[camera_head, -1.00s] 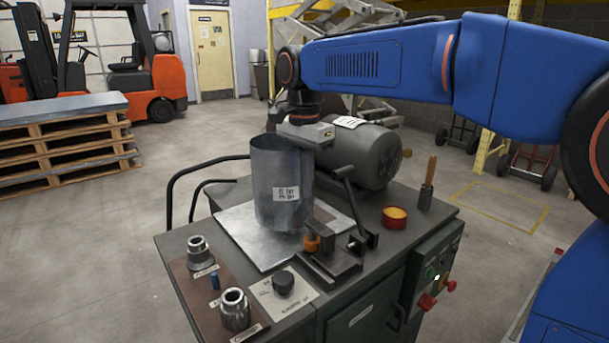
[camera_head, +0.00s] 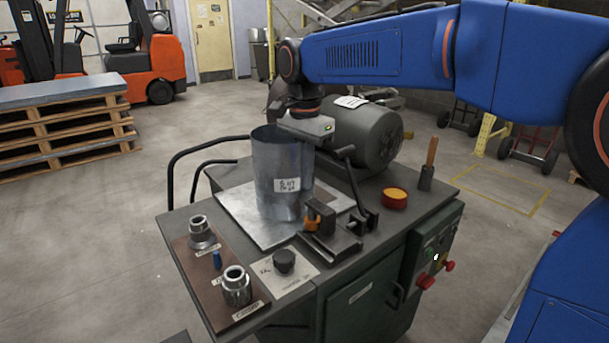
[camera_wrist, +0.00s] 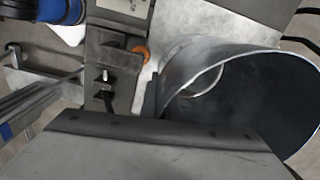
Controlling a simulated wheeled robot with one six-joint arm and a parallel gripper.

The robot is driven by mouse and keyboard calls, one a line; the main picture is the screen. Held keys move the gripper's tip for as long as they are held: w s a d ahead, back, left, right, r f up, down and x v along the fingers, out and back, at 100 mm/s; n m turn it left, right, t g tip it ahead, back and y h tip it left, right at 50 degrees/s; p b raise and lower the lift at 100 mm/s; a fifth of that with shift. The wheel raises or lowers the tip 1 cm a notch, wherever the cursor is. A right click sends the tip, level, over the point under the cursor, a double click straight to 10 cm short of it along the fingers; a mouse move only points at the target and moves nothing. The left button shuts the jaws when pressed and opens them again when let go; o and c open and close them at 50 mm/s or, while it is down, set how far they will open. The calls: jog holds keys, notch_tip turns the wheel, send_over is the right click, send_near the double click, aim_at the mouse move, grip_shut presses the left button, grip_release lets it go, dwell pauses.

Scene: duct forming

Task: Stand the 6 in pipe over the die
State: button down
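The 6 in pipe (camera_head: 265,160) is a grey sheet-metal cylinder with a white label, upright over the bright plate (camera_head: 240,222) on the machine top. It also shows in the wrist view (camera_wrist: 245,95), seen into its open top. My gripper (camera_head: 306,128) is at the pipe's right rim and appears shut on its wall; the fingertips are hidden. Through the pipe's mouth I see a paler round edge (camera_wrist: 207,80), which may be the die; the head view does not show the die. I cannot tell whether the pipe's lower edge touches the plate.
A clamp with an orange part (camera_head: 312,222) and a lever (camera_head: 358,190) stand close to the pipe's right. A grey motor (camera_head: 368,135) is behind.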

jog(key=shift+f, duration=0.2)
dwell(0.3)
jog(key=c, duration=1.9)
grip_release()
jog(key=shift+c, duration=0.2)
notch_tip(320, 180, up, 17)
jog(key=shift+r, duration=0.15)
jog(key=s+d+f+n+t, duration=0.1)
jog(key=s+d+f+n, duration=0.1)
jog(key=s+d+f, duration=0.5)
jog(key=s+d+f+n+t, duration=0.1)
jog(key=s+d+f+n, duration=0.3)
jog(key=d, duration=0.5)
jog(key=s+d+f+n+t, duration=0.1)
jog(key=s+d+f, duration=0.3)
jog(key=s+f, duration=0.3)
jog(key=s+d+f+n+t, duration=0.1)
jog(key=s+d+f, duration=0.4)
jog(key=f, duration=0.8)
jog(key=shift+s+n+t, duration=0.4)
jog(key=shift+s+n, duration=0.4)
jog(key=shift+s, duration=0.2)
